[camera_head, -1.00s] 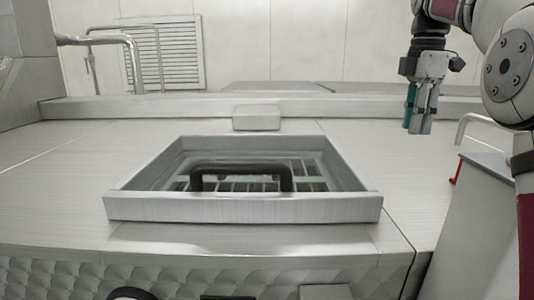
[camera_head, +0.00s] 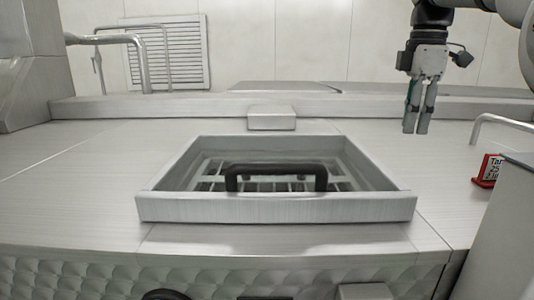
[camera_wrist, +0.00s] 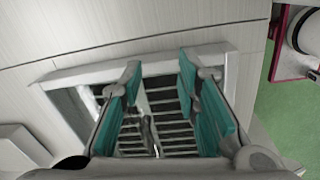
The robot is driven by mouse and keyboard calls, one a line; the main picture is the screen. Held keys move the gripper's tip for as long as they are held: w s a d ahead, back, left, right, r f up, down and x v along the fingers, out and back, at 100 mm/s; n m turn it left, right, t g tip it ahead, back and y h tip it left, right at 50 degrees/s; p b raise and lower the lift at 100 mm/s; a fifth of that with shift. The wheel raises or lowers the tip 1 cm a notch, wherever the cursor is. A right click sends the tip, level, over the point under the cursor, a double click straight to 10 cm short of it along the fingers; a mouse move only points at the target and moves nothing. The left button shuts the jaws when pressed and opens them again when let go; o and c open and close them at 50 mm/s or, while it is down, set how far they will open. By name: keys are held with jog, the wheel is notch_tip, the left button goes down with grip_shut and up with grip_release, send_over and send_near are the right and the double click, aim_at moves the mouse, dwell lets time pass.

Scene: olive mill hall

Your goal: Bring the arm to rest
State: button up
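My gripper (camera_head: 417,130) hangs with its fingers pointing down at the upper right of the head view, above the steel top and to the right of the framed opening. In the wrist view my gripper (camera_wrist: 160,72) shows two teal-padded fingers spread apart. Nothing is held between them. The framed opening with its grate lies beyond the fingers there, well apart from them.
The raised steel frame (camera_head: 275,209) surrounds a slotted grate with a black handle (camera_head: 275,168) over it. A bent pipe (camera_head: 115,38) stands at back left. A small red-framed sign (camera_head: 487,171) and a rail (camera_head: 500,118) are at right. The top between frame and sign is clear.

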jog(key=s+a+f+m+t, duration=0.1)
jog(key=s+a+f+m, duration=0.2)
jog(key=s, duration=0.6)
jog(key=s+a+f+m+t, duration=0.2)
jog(key=s+a+f+m, duration=0.2)
jog(key=s+f+m, duration=0.3)
jog(key=s+a+f+m+t, duration=0.2)
jog(key=s+f+m, duration=0.3)
jog(key=s, duration=0.5)
jog(key=shift+s+a+f+m, duration=0.2)
jog(key=shift+s+a+m, duration=0.2)
jog(key=shift+a, duration=0.35)
